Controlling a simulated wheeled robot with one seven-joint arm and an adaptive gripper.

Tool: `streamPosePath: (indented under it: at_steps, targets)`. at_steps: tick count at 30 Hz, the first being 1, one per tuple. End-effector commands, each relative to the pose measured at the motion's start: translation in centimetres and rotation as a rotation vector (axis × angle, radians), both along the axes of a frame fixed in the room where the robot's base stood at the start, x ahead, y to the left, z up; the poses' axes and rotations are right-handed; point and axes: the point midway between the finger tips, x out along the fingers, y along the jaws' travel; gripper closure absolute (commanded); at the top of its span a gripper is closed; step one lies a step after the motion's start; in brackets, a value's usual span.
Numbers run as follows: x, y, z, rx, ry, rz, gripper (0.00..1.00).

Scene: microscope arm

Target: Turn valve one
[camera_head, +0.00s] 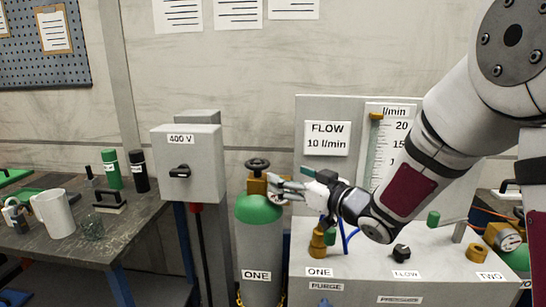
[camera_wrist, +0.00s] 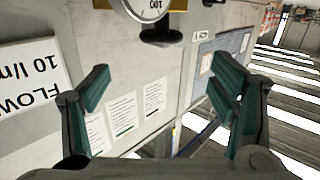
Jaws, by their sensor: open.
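A green-and-grey gas cylinder (camera_head: 258,235) labelled ONE stands left of the bench unit. A dark handwheel (camera_head: 257,164) sits on top of its brass valve (camera_head: 256,184). My gripper (camera_head: 278,188) is open, just right of the brass valve and a little below the handwheel. I cannot tell whether it touches the valve. In the wrist view, my gripper's fingers (camera_wrist: 160,84) are spread with nothing between them. A round gauge (camera_wrist: 148,8) is cut off at the top edge there, with a dark knob (camera_wrist: 162,37) below it. The handwheel is not clearly visible in that view.
A grey 400 V box (camera_head: 188,160) with a dark switch is left of the cylinder. The bench unit (camera_head: 380,262) carries a brass fitting (camera_head: 318,243) above another ONE label, and a FLOW panel (camera_head: 326,137) behind. A cluttered workbench (camera_head: 95,230) is at left.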

Motion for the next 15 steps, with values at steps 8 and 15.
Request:
streamPosePath:
  at_steps: [8,15]
  targets:
    - [0.6,1.9,-0.4,0.035,-0.014,0.051,0.21]
    - [3.7,4.9,-0.4,0.035,-0.015,0.05,0.21]
